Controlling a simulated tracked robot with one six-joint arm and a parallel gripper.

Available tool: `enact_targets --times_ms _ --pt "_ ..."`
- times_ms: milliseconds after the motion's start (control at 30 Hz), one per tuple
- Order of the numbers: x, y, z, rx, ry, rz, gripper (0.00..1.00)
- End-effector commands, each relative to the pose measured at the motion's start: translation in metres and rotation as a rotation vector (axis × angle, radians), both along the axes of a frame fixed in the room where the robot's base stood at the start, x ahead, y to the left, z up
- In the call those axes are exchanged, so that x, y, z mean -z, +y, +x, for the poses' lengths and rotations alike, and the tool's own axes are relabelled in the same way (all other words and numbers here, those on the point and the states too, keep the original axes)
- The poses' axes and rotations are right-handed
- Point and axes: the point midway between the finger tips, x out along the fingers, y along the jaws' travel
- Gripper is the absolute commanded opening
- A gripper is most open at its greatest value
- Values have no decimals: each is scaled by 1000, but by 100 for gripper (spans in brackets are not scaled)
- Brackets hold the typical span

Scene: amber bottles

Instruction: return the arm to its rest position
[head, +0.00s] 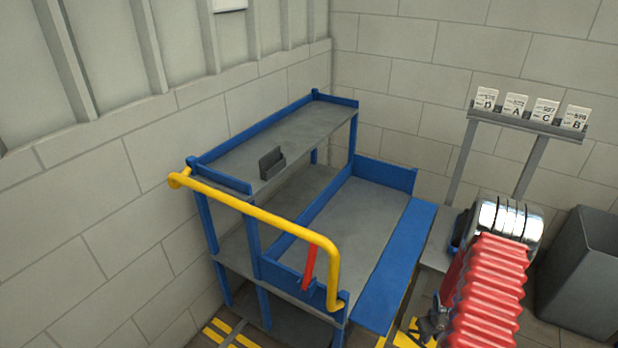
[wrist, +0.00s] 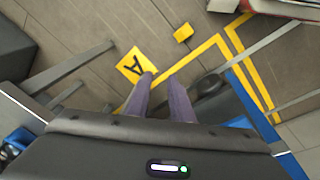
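My gripper (wrist: 162,77) shows in the wrist view as two purple-grey fingers reaching out from a dark body. The fingers stand apart with bare floor visible between them, so it is open and empty. It points down over the tiled floor, near a yellow plate marked A (wrist: 135,67). In the head view my arm, with a red ribbed sleeve and a shiny metal part, is at the lower right. The fingers cannot be made out clearly there. No amber bottle shows in either view.
A blue and grey shelved cart (head: 385,265) with a yellow rail (head: 270,218) stands left of my arm. A rack (head: 530,124) with cards D, A, C, B stands behind it. A dark bin (head: 585,275) is at the right. Yellow floor lines (wrist: 250,70) show below.

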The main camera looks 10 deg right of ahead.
Motion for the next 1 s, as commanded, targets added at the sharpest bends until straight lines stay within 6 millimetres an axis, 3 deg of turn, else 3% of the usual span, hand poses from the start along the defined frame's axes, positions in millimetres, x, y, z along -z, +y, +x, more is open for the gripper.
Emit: enact_targets --times_ms 33,400,1000 --pt "-17 4 3 11 10 0 20" --pt "-115 45 2 115 90 25 20" --pt "-259 137 -18 216 143 61 20"
